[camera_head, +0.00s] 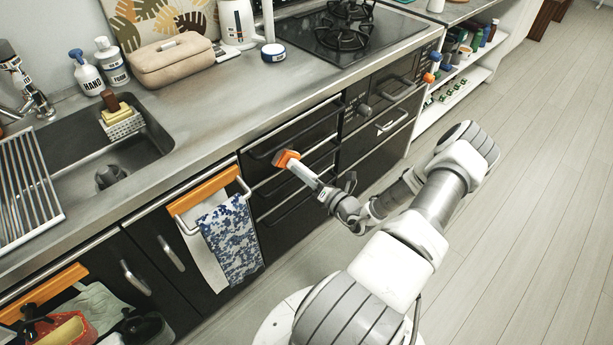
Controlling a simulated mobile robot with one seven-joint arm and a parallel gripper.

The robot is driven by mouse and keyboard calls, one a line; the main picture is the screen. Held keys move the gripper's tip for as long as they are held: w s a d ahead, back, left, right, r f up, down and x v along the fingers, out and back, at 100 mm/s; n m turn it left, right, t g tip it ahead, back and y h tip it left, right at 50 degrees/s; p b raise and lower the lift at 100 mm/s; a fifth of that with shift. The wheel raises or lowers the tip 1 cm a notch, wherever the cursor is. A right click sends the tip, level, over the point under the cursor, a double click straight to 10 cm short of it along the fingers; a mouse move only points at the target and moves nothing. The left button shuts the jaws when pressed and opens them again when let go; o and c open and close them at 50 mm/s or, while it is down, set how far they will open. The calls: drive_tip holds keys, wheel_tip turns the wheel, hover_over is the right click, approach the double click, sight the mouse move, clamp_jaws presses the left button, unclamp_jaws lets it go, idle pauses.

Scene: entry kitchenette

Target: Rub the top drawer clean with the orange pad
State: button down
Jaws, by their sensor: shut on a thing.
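The orange pad (286,158) is at the end of a white and grey handle (303,173). My gripper (330,192) is shut on the handle's lower end, with the pad pointing up and left. The pad is in front of the top drawer (312,124), a black front with a metal bar handle just under the counter edge. The pad overlaps the left part of that drawer's front in the picture. I cannot tell whether it touches the surface.
More black drawers (298,207) lie below. A towel rail with a blue patterned towel (230,240) hangs to the left. The counter (215,108) holds a sink (110,165), a beige case (173,60) and a stove (345,38). The floor (540,220) at right is clear.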

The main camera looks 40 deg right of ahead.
sight(298, 157)
drive_tip(key=shift+w, duration=0.65)
idle(0.5)
drive_tip(key=d+b, duration=0.1)
drive_tip(key=d, duration=0.3)
idle(0.4)
idle(0.4)
drive_tip(key=shift+a, duration=0.3)
drive_tip(key=shift+a+p, duration=0.85)
drive_tip(key=shift+a, duration=0.95)
